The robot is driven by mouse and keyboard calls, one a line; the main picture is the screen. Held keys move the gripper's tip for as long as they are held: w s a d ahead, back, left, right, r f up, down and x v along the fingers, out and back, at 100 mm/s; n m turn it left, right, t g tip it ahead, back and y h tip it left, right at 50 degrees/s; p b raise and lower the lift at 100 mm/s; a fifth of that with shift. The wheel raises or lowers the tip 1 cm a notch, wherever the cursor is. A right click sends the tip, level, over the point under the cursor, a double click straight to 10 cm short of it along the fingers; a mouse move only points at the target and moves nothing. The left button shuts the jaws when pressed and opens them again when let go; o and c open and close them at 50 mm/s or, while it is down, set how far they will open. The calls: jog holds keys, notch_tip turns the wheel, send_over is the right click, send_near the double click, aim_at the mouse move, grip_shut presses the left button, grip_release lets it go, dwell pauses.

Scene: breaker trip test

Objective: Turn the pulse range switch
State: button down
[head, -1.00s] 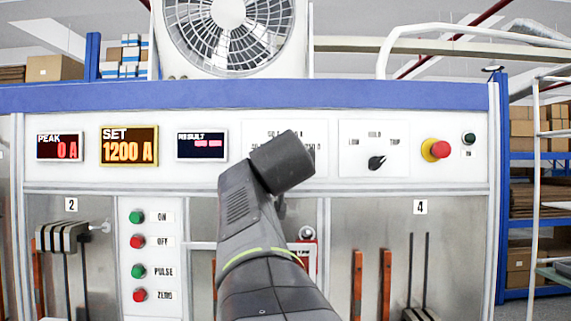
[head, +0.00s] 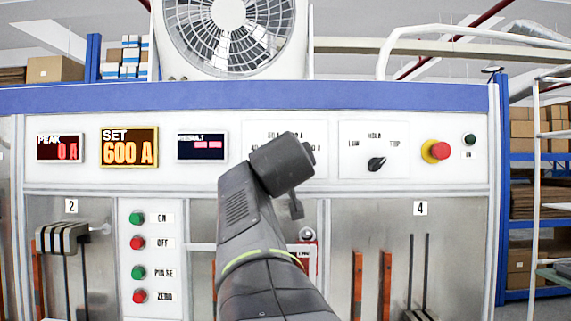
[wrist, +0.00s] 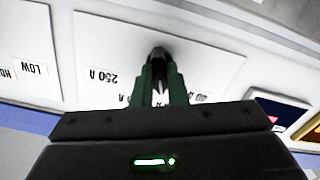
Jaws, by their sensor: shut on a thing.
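The pulse range switch is a dark knob (wrist: 158,53) on a white plate with ampere labels; "250 A" is readable in the wrist view. My gripper (wrist: 161,75) is shut on the knob, with one dark green finger on each side of it. The fingers hide part of the knob and some labels, so I cannot tell its pointer position. In the head view my arm covers the knob and the lower middle of its plate (head: 309,133). The yellow SET display (head: 129,147) reads 600 A.
Right of the plate are a LOW/HOLD/TRIP selector (head: 377,164), a red emergency button (head: 436,151) and a small dark green button (head: 469,139). Left are the RESULT display (head: 201,146) and the red PEAK display (head: 60,148), reading 0 A. Several push buttons sit below.

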jog(key=shift+r, duration=0.1)
jog(key=c, duration=1.4)
grip_release()
jog(key=shift+c, duration=0.2)
jog(key=shift+s, duration=0.1)
jog(key=s+b, duration=0.4)
jog(key=s, duration=0.9)
jog(key=shift+s, duration=0.35)
jog(key=shift+w, duration=0.15)
jog(key=w+p, duration=0.4)
jog(key=w, duration=0.9)
jog(key=shift+w, duration=0.35)
